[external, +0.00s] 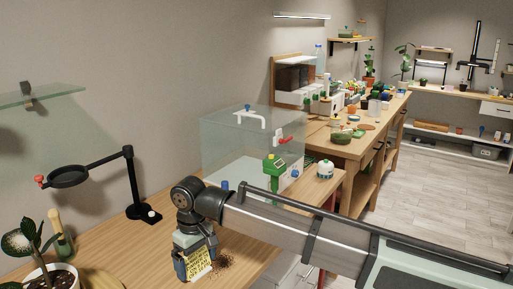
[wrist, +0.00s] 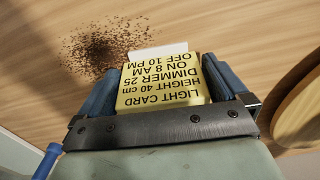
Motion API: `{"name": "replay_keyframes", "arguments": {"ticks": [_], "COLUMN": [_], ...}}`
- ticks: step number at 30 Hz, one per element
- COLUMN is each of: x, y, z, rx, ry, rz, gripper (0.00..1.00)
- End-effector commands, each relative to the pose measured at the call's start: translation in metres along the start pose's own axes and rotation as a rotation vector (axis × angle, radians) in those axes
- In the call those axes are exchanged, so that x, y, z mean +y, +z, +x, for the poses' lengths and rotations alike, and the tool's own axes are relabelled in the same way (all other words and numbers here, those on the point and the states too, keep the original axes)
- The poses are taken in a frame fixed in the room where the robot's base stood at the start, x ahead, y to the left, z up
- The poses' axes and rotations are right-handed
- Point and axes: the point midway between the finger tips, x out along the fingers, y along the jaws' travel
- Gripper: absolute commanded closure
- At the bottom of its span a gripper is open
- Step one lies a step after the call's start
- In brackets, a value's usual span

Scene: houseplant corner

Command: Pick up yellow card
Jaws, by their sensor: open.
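The yellow card (wrist: 160,88) has black print that reads upside down in the wrist view, including "LIGHT CARD" and "HEIGHT 40 cm". It also shows in the external view (external: 198,264), tilted, low over the wooden table. My gripper (wrist: 162,75) is open, with one blue finger on each side of the card. The card is between the fingers; I cannot tell whether either finger touches it. A white strip (wrist: 158,50) shows just beyond the card's far edge. The card's lower part is hidden by the gripper's dark plate.
Dark crumbs (wrist: 105,45) lie on the table beside the card. A round wooden piece (wrist: 302,110) is at the right of the wrist view. A potted plant (external: 42,262), a black lamp (external: 133,185) and a clear tank (external: 250,145) stand around the table (external: 130,242).

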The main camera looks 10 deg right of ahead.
Motion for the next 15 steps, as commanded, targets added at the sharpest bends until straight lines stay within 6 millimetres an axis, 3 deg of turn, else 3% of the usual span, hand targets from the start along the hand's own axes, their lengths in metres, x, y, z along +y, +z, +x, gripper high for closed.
{"name": "replay_keyframes", "arguments": {"ticks": [5, 15], "x": [-0.0001, -0.0001], "y": [-0.0001, -0.0001], "z": [-0.0001, -0.0003], "rx": [0.001, 0.001], "ry": [0.0, 0.0], "rz": [0.0, 0.0], "gripper": [0.0, 0.32]}}
